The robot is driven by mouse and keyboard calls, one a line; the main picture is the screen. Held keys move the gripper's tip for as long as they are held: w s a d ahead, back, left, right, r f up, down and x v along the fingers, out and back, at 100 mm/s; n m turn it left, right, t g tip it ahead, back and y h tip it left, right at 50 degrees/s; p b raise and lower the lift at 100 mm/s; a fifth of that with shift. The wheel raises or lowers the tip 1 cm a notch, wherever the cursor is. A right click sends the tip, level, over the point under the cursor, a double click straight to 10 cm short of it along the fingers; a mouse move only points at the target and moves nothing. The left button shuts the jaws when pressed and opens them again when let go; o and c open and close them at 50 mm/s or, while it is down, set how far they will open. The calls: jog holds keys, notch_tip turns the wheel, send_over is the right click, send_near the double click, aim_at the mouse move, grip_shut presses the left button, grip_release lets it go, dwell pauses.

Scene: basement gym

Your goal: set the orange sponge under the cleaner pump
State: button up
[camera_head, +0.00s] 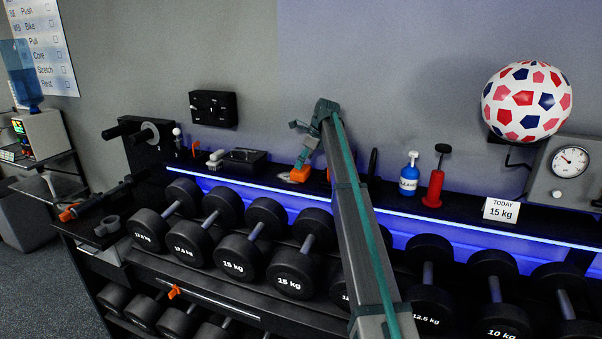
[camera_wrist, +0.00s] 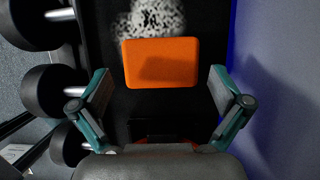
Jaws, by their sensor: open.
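The orange sponge (camera_wrist: 160,62) lies flat on the black shelf top in the wrist view, beside a white powdery patch (camera_wrist: 152,18). In the head view the sponge (camera_head: 300,175) shows small beneath my gripper (camera_head: 303,146). My gripper is open and empty. In the wrist view its two fingers stand apart on either side of the sponge's near end (camera_wrist: 160,76), without visible contact. The cleaner pump, a blue bottle with a white pump top (camera_head: 409,174), stands upright on the shelf right of my arm, apart from the sponge.
A red hand pump (camera_head: 434,180) stands just right of the blue bottle. A white "TODAY 15 kg" card (camera_head: 501,210) is farther right. A black tray (camera_head: 243,160) lies left of the sponge. Dumbbells (camera_head: 294,268) fill the rack below. The wall (camera_head: 420,80) is close behind.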

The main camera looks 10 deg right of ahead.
jog(key=p+x, duration=0.1)
jog(key=x, duration=0.3)
jog(key=shift+w, duration=0.1)
jog(key=c, duration=0.7)
jog(key=shift+r, duration=0.1)
